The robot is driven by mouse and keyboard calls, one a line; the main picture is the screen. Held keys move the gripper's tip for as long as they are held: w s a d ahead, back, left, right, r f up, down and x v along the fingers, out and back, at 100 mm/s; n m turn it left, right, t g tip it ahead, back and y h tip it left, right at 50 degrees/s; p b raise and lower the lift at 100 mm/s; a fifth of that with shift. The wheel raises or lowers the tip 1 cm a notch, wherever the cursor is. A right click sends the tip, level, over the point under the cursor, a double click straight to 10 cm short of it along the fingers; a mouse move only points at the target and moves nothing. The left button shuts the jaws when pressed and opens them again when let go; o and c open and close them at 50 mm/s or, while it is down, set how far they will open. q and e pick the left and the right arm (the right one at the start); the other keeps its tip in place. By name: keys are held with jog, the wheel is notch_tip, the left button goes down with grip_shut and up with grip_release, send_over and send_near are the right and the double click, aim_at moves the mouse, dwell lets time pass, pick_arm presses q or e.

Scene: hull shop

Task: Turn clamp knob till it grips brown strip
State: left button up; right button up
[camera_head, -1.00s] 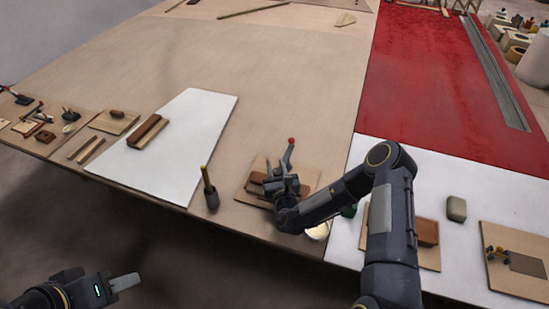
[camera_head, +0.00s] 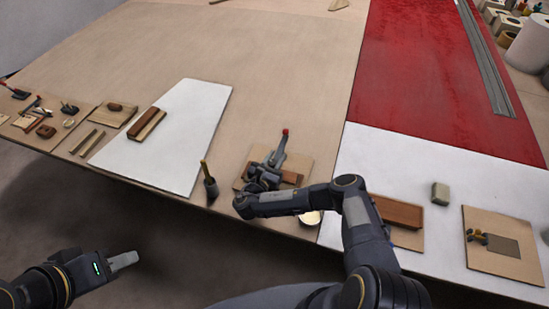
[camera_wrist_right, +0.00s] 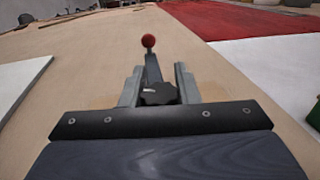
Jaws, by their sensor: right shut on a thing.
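The clamp stands on a small wooden board (camera_head: 300,165) near the table's front edge. Its lever with a red ball end (camera_head: 285,132) points up and away, and the red ball also shows in the right wrist view (camera_wrist_right: 148,41). The dark clamp knob (camera_wrist_right: 158,93) is between the fingers of my right gripper (camera_wrist_right: 158,88), which is shut on it. The brown strip (camera_head: 291,177) lies on the board, partly hidden by my right gripper; whether the clamp touches it cannot be seen. My left gripper (camera_head: 124,261) is off the table at lower left, its fingers seeming together.
A dark pot with a wooden handle (camera_head: 209,182) stands left of the board. A white sheet (camera_head: 190,150) with brown blocks is further left. At right are a brown block (camera_head: 400,212), a grey-green block (camera_head: 440,193) and another board (camera_head: 490,262).

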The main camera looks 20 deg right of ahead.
jog(key=shift+d+r, duration=0.1)
jog(key=shift+r, duration=0.05)
dwell(0.3)
jog(key=o, duration=1)
jog(key=shift+c, duration=0.2)
pick_arm(q)
jog(key=shift+a, duration=0.1)
